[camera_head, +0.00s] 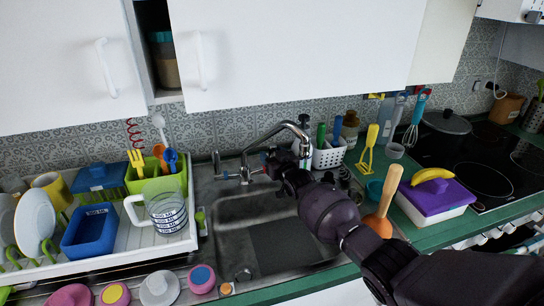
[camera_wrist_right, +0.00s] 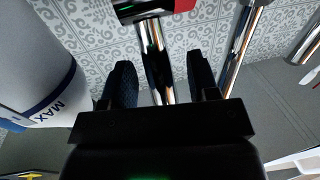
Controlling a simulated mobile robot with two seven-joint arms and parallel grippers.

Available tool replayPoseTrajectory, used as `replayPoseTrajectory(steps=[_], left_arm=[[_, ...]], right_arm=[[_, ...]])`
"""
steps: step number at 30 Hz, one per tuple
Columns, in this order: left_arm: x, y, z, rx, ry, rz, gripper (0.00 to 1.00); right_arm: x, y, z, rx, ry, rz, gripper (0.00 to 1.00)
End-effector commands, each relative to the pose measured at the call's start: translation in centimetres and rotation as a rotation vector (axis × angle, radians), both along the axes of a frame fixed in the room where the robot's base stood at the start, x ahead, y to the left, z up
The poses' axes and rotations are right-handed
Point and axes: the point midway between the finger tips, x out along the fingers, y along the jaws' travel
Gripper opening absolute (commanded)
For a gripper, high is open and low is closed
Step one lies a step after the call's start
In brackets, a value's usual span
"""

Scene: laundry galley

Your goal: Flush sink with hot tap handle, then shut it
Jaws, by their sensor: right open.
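The steel sink (camera_head: 265,232) is set in the counter, with a chrome tap (camera_head: 268,137) arching over it. My right gripper (camera_head: 279,161) reaches from the lower right to the tap's base, behind the basin. In the right wrist view my right gripper (camera_wrist_right: 161,75) is open, its two dark fingers on either side of a chrome stem (camera_wrist_right: 157,50). A dark piece with a red end (camera_wrist_right: 180,6) sits at the top of that stem. It looks like the hot handle; my gripper hides this spot in the head view. I cannot tell whether water runs. My left gripper is out of view.
A measuring jug (camera_head: 165,212) and drying rack stand left of the sink. A white utensil basket (camera_head: 328,153) is close behind my gripper. A plunger (camera_head: 383,205) and purple-lidded box (camera_head: 437,198) are at right. In the wrist view, a white container marked MAX (camera_wrist_right: 38,70) is close.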

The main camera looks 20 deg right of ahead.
Motion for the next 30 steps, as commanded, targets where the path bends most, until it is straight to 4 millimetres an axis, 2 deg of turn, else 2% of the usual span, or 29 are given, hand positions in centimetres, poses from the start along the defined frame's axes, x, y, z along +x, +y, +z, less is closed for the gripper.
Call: replayPoseTrajectory(steps=[13, 24, 30], left_arm=[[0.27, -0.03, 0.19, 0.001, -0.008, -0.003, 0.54], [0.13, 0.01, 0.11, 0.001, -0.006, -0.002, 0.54], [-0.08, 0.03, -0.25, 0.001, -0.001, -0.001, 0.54]], right_arm=[[0.52, 0.11, 0.03, 0.0, 0.0, 0.0, 0.55], [0.5, 0.09, 0.02, 0.0, 0.0, 0.0, 0.0], [0.7, 0.11, 0.0, -0.001, 0.002, 0.001, 0.0]])
